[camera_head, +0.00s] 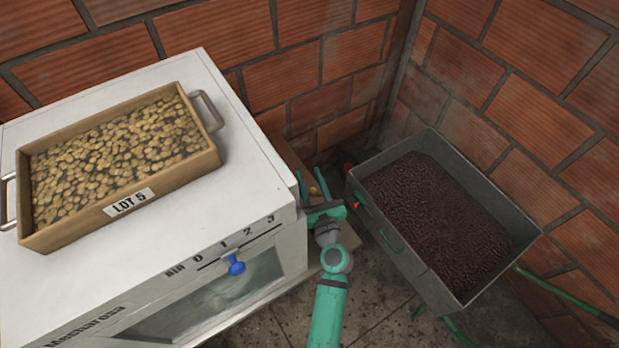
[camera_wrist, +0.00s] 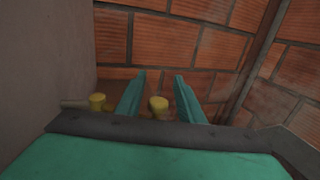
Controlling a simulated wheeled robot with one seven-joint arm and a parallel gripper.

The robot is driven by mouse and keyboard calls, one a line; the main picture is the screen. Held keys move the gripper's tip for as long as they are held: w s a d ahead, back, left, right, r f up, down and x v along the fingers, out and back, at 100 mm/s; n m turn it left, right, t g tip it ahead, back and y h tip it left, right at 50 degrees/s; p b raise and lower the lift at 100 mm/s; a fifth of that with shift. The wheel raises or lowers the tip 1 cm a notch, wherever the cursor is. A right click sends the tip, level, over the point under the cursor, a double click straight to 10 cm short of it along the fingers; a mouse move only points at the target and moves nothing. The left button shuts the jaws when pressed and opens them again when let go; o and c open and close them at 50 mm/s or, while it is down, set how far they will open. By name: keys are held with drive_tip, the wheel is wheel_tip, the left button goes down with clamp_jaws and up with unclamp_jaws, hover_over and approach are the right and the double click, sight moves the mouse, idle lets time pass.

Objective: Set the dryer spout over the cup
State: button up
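The white dryer (camera_head: 262,190), with a blue lever (camera_head: 235,265) under a scale marked AIR, 0, 1, 2, 3, fills the left of the head view. My gripper (camera_head: 308,172) is open beside its right side, in the gap before the brick wall. In the wrist view, my gripper (camera_wrist: 160,75) has its two teal fingers apart. A yellow knob-like piece (camera_wrist: 159,104) shows between them, and a second yellow piece (camera_wrist: 97,101) sits left of the left finger. Contact with them cannot be told. I cannot clearly make out the spout or the cup.
A wooden tray (camera_head: 205,160) of beans labelled LOT 5 lies on top of the dryer. A metal cart (camera_head: 437,292) of dark red cherries stands close on my gripper's right. Brick walls (camera_head: 300,60) close off the back. The gap between dryer and cart is narrow.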

approach(314, 193)
drive_tip(key=x, duration=0.4)
drive_tip(key=shift+d, duration=0.1)
drive_tip(key=shift+c, duration=0.7)
